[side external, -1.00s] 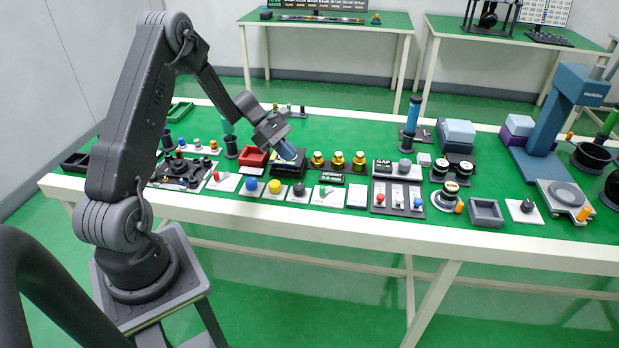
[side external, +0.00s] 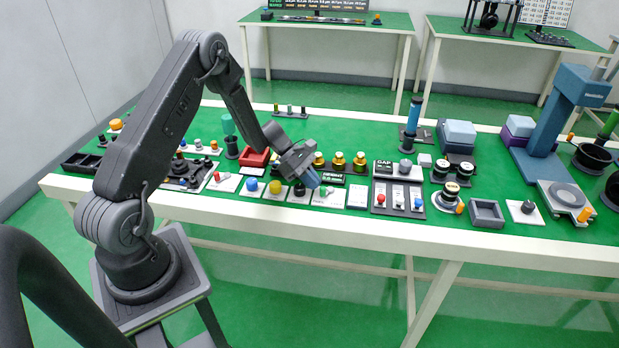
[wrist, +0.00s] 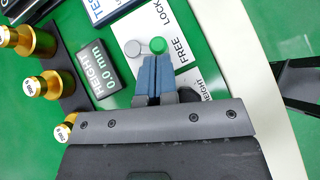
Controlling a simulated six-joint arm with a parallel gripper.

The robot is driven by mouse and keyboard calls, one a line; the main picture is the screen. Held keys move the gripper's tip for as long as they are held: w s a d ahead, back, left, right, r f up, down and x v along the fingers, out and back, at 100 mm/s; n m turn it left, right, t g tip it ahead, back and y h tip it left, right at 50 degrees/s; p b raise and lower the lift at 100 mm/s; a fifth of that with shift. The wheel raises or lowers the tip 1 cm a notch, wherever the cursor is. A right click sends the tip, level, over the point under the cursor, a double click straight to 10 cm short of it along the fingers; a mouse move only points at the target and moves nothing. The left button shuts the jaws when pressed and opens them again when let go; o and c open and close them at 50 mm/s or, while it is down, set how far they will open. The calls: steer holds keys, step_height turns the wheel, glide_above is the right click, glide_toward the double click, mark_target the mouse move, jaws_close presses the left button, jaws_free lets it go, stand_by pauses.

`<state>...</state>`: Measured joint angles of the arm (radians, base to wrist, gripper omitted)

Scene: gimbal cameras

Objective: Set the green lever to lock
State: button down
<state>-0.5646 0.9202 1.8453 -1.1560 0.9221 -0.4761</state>
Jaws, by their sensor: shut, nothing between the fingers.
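The green lever's round knob (wrist: 157,45) shows in the wrist view on a white plate (wrist: 177,28) printed LOCK and FREE. A grey round pivot (wrist: 132,48) lies just left of the knob. The knob lies on the FREE side of the pivot; LOCK is printed farther up the plate. My gripper (wrist: 154,62) is shut and empty, its blue fingertips just below the knob in the picture. I cannot tell whether they touch it. In the side external view my gripper (side external: 312,182) hangs over the plate (side external: 330,199) and hides part of it.
A dark HEIGHT display (wrist: 100,78) reading 0.0 mm stands beside the plate. Gold weights (wrist: 50,84) stand behind it. In the side external view, a yellow button (side external: 276,186) and a blue button (side external: 251,185) are left of my gripper, and a switch panel (side external: 397,199) is to the right.

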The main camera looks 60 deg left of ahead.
steer(key=shift+s+d+n+t+y, duration=0.15)
steer(key=shift+d+n+t+y, duration=0.2)
steer(key=shift+n+t, duration=0.4)
steer(key=shift+s+d+n+t+y, duration=0.1)
steer(key=shift+d+n+t+y, duration=0.25)
steer(key=shift+n, duration=0.5)
steer(key=shift+d, duration=1.25)
steer(key=shift+w+d, duration=0.45)
steer(key=shift+d, duration=0.15)
steer(key=shift+w+d, duration=0.15)
steer(key=shift+d, duration=0.05)
steer(key=shift+a, duration=0.15)
